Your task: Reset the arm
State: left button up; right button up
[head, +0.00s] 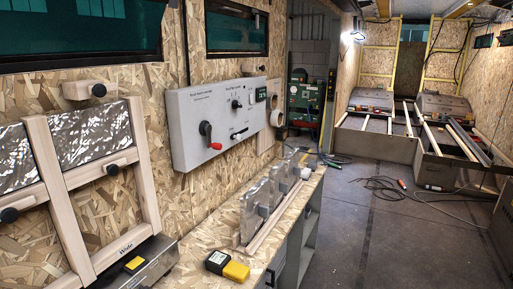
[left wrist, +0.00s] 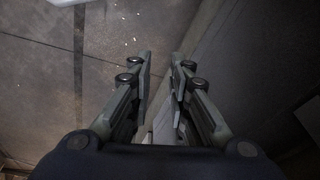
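My left gripper (left wrist: 162,62) shows in the left wrist view. Its two fingers are apart with a gap between the pads, and no object is clearly held there. Below it are the grey floor (left wrist: 45,70) and a flat dark grey surface (left wrist: 265,60) to the right. Neither arm nor gripper shows in the head view. My right gripper is in no view.
A bench (head: 206,243) along the left wall carries a yellow-and-black device (head: 228,266) and upright metallic blocks (head: 255,208). A control panel (head: 218,122) with a red-handled lever hangs above. Cables (head: 385,188) lie on the floor, otherwise largely clear in front.

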pick_arm(q)
jog(key=s+a+f+g, duration=0.1)
jog(key=s+a+f, duration=0.2)
jog(key=s+f, duration=1.4)
jog(key=shift+s+f, duration=0.4)
jog(key=shift+f, duration=0.1)
dwell(0.9)
